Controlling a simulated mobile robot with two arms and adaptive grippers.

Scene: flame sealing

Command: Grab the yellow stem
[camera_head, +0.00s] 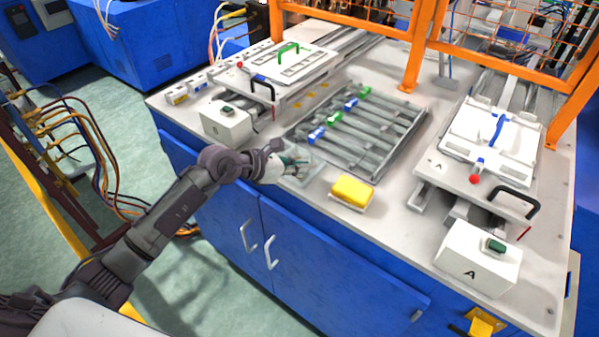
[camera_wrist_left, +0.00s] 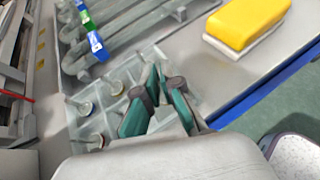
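No thin yellow stem can be made out in either view. The clear yellow thing is a block (camera_head: 352,192) on a pale base near the bench's front edge; it also shows at the upper right of the left wrist view (camera_wrist_left: 247,22). My left gripper (camera_head: 296,160) is left of the block, over or at a clear rack (camera_head: 303,176). In the left wrist view its teal-padded fingers (camera_wrist_left: 158,90) stand slightly apart, with nothing visible held between them. The rack (camera_wrist_left: 98,105) carries several round-headed pegs; the fingers hide part of it. My right gripper is not in view.
A grey tray of tubes (camera_head: 388,148) with blue and green clips lies behind the rack. A white box (camera_head: 226,122) stands left, another white box (camera_head: 478,258) at the right front. Orange fencing (camera_head: 415,45) borders the back. Bare bench lies right of the yellow block.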

